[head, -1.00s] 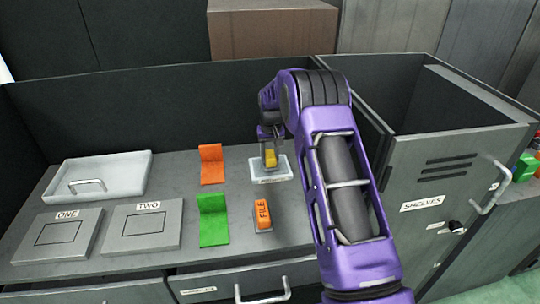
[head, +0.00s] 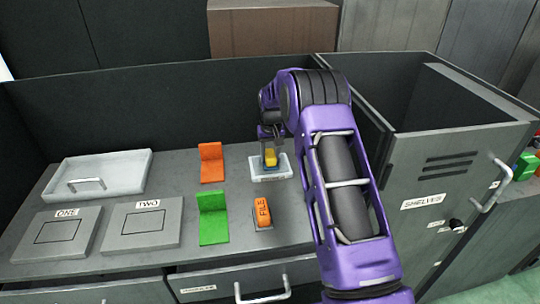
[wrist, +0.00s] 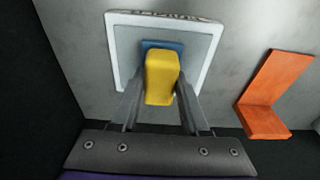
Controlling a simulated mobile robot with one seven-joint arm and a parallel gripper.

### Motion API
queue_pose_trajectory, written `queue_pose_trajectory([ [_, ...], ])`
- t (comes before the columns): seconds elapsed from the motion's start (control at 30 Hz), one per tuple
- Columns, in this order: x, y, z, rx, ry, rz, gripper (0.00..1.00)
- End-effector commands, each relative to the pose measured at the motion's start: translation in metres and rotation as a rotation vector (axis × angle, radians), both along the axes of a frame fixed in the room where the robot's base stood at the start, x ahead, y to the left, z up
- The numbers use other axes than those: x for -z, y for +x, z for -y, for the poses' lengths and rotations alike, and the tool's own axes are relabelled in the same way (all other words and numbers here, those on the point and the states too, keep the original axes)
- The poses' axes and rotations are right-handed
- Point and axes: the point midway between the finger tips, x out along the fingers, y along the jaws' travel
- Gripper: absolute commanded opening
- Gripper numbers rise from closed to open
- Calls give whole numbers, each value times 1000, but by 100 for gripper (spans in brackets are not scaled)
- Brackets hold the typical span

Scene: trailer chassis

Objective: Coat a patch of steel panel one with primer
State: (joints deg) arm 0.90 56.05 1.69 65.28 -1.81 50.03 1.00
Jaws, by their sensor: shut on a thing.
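Steel panel one (head: 61,232) is a grey plate marked ONE, lying at the left of the bench with a square outline on it. My gripper (head: 270,156) is far to its right, shut on the yellow handle (wrist: 160,78) of a tool with a blue pad (wrist: 155,45). The tool is over a small white-rimmed tray (wrist: 113,60), also visible in the head view (head: 268,176). The tray's front label is unreadable. I cannot tell whether the pad touches the tray's inside. In the wrist view the fingers close on both sides of the handle.
Panel two (head: 141,229) lies right of panel one. An orange stand (head: 211,165), a green stand (head: 213,222) and an orange FILE block (head: 262,211) stand between panels and gripper. A shelves cabinet (head: 450,175) rises at right.

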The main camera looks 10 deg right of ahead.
Motion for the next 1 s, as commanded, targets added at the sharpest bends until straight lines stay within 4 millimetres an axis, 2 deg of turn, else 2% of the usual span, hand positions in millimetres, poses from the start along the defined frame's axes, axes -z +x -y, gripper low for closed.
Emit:
queue_pose_trajectory([
  [0.57,0,-1,0,0,0,-2,0],
  [1.0,-34,0,0,0,0,1,0],
])
